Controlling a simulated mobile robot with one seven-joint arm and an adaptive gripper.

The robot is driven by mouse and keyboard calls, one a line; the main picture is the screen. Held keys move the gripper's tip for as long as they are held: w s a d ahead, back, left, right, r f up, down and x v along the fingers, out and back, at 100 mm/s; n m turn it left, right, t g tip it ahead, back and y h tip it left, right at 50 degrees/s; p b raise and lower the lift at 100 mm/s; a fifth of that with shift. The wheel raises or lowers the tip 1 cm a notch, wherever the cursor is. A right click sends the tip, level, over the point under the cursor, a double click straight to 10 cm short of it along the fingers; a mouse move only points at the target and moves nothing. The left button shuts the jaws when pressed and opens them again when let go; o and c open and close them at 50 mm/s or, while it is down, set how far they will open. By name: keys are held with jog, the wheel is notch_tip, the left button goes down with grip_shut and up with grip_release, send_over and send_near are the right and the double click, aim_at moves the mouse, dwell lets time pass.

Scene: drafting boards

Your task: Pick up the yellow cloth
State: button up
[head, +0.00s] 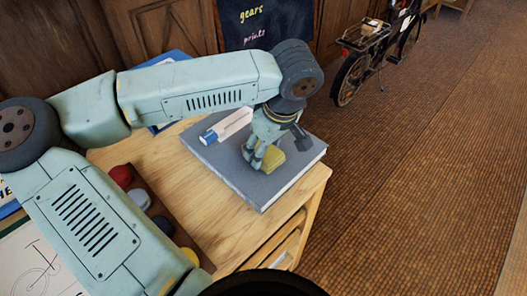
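The yellow cloth (272,160) is a small folded piece on top of a thick grey book or box (222,168), near its right side. My gripper (255,161) points down from the end of my arm, with its fingers at the cloth's left and back edge. The fingers hide part of the cloth. I cannot tell whether they touch it, or how far apart they are.
A white and blue tube-like item (228,126) lies on the grey book, left of my gripper. A dark tray (186,239) with several coloured round pieces is at the lower left of the wooden table (220,232). A bicycle (349,78) stands beyond; the floor (420,170) at right is clear.

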jog(key=shift+c, duration=0.9)
jog(key=shift+r+p, duration=0.2)
jog(key=shift+p, duration=0.1)
jog(key=shift+r, duration=0.25)
notch_tip(320, 180, up, 3)
jog(key=shift+f+b, duration=0.15)
jog(key=shift+b, duration=0.3)
jog(key=s+r+b, duration=0.2)
jog(key=s+b, duration=0.2)
jog(key=s, duration=1.2)
jog(key=o, duration=0.5)
jog(key=shift+c, duration=0.2)
jog(key=shift+d, duration=0.1)
jog(key=c, duration=0.4)
